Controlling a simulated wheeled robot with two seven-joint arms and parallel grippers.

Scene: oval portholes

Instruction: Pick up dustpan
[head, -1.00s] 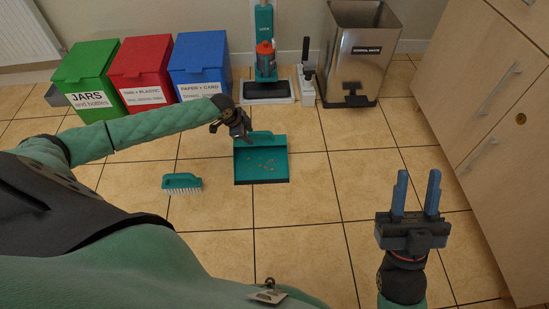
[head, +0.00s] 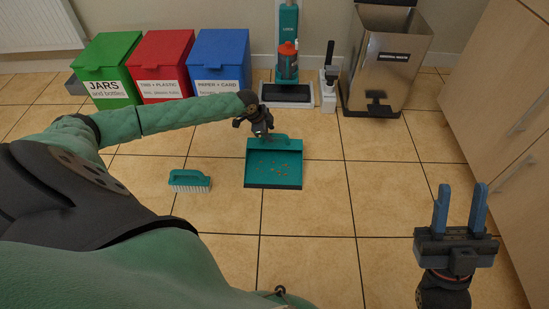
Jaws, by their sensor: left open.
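The teal dustpan (head: 273,171) lies on the tiled floor near the middle of the head view, with small brown crumbs in it. My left gripper (head: 262,134) is over the dustpan's back edge, at its handle side. Its jaws are open, and the wrist partly hides the fingers and handle; I cannot tell whether they touch. My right gripper (head: 459,209) is at the lower right, blue fingers pointing up, apart and empty.
A teal brush (head: 189,181) lies left of the dustpan. Green (head: 108,69), red (head: 157,66) and blue (head: 219,66) bins, an upright vacuum (head: 288,54) and a metal waste bin (head: 383,66) line the wall. Wooden cabinets (head: 508,85) stand right. The floor in front is clear.

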